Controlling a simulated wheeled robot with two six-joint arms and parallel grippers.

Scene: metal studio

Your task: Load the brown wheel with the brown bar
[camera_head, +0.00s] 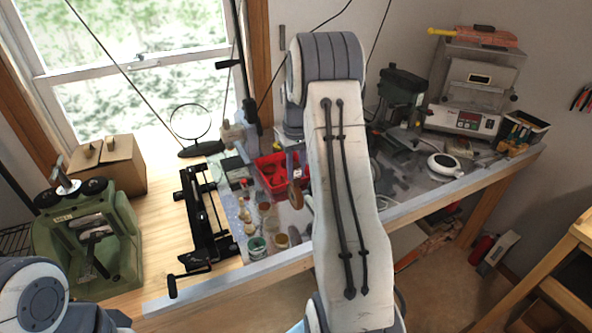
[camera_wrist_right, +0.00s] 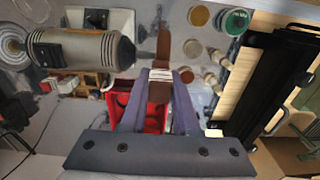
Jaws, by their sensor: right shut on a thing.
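My right gripper (camera_wrist_right: 160,78) is shut on the brown bar (camera_wrist_right: 164,45), which has a pale banded part between the fingertips. In the head view the bar (camera_head: 296,196) shows just left of my right arm, hanging below the gripper (camera_head: 296,163). A grey motor (camera_wrist_right: 82,48) lies left of the bar in the wrist view, with a round pale wheel (camera_wrist_right: 12,42) at its left end. I cannot tell which wheel is the brown one. The motor is mostly hidden behind my arm in the head view. My left gripper is out of view.
A red bin (camera_head: 270,172) stands on the bench behind the bar. Small jars (camera_head: 256,246) stand near the front edge, beside a black frame tool (camera_head: 205,215). A green rolling mill (camera_head: 88,240) is at left. A white machine (camera_head: 465,100) stands at back right.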

